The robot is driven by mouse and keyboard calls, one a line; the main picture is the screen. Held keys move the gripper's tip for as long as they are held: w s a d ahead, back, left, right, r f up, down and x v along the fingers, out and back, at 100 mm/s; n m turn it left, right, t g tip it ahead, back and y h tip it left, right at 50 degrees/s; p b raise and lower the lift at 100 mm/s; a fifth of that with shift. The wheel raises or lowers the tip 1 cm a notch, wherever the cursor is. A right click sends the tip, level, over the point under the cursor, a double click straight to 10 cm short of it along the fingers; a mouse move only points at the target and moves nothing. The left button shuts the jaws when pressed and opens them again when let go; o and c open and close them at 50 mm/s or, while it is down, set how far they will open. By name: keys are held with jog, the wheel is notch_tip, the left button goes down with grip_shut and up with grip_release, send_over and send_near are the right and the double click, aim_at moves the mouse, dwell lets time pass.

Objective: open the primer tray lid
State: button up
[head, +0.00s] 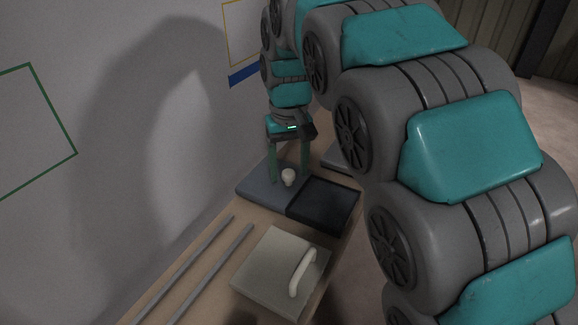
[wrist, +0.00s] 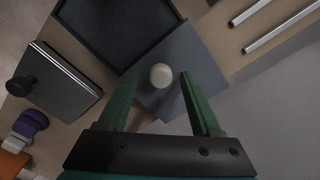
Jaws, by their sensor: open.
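A flat blue-grey lid (head: 258,191) with a round pale knob (head: 288,177) lies on the bench beside a dark, open-topped recess (head: 325,204). I take this pair for the primer tray, though no label shows. In the wrist view the lid (wrist: 205,62), knob (wrist: 161,76) and dark recess (wrist: 113,28) all show. My gripper (head: 289,171) points down over the lid with its green fingers open. In the wrist view the knob lies between my two fingers (wrist: 161,83), with a gap on each side. I cannot tell if the fingertips touch the lid.
A pale box with a white bar handle (head: 265,271) stands nearer on the bench. Two metal rails (head: 198,266) lie beside it. A grey box (wrist: 62,84) with a dark knob and purple (wrist: 31,123) and orange (wrist: 12,164) items show in the wrist view. A wall runs along the left.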

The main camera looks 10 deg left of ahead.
jog(key=shift+r, duration=3.9)
jog(key=s+d+f+m, duration=0.1)
jog(key=s+d+f, duration=0.2)
jog(key=s+d, duration=0.35)
jog(key=s+d+f+m+g, duration=0.1)
jog(key=s+d+f+m, duration=0.1)
jog(key=s+d+f, duration=0.35)
jog(key=s+d+f+m, duration=0.1)
jog(key=s+d+f, duration=0.1)
jog(key=s+d, duration=0.55)
jog(key=s+d+f+m, duration=0.1)
jog(key=s+d+f, duration=0.2)
jog(key=s+f, duration=0.3)
jog(key=s, duration=0.3)
jog(key=shift+s+d+g, duration=0.15)
jog(key=shift+d+g, duration=0.15)
jog(key=shift+g, duration=0.1)
